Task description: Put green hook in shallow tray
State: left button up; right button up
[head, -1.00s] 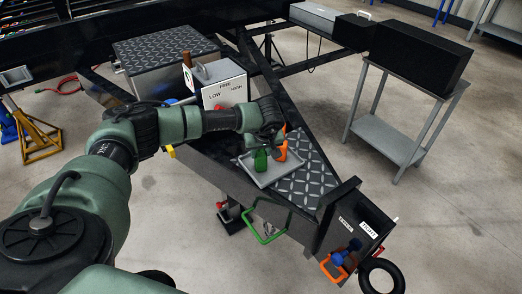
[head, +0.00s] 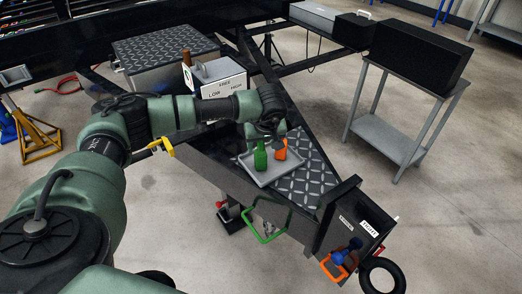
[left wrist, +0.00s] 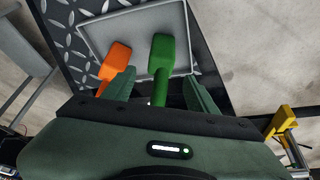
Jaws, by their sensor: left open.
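A green hook (head: 260,158) with a paddle-shaped grip is in the shallow grey tray (head: 262,179) on the trailer's tread plate. In the left wrist view the green hook (left wrist: 161,56) has its stem running down between my open fingers; I cannot tell whether they touch it. An orange hook (head: 280,149) is beside it, and it also shows in the left wrist view (left wrist: 117,60) outside the fingers. My left gripper (head: 273,137) is over the tray's far side; it also shows in the left wrist view (left wrist: 159,82). My right gripper is out of view.
A control box (head: 218,80) with printed labels stands behind the tray. A green loop (head: 265,228) is below the trailer's edge. The coupler end (head: 352,230) is at front right. A grey side table (head: 385,140) stands apart at right.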

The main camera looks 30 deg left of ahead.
pick_arm(q)
jog(key=b+v, duration=0.1)
jog(key=v, duration=0.6)
jog(key=shift+r, duration=0.35)
jog(key=shift+s, duration=0.1)
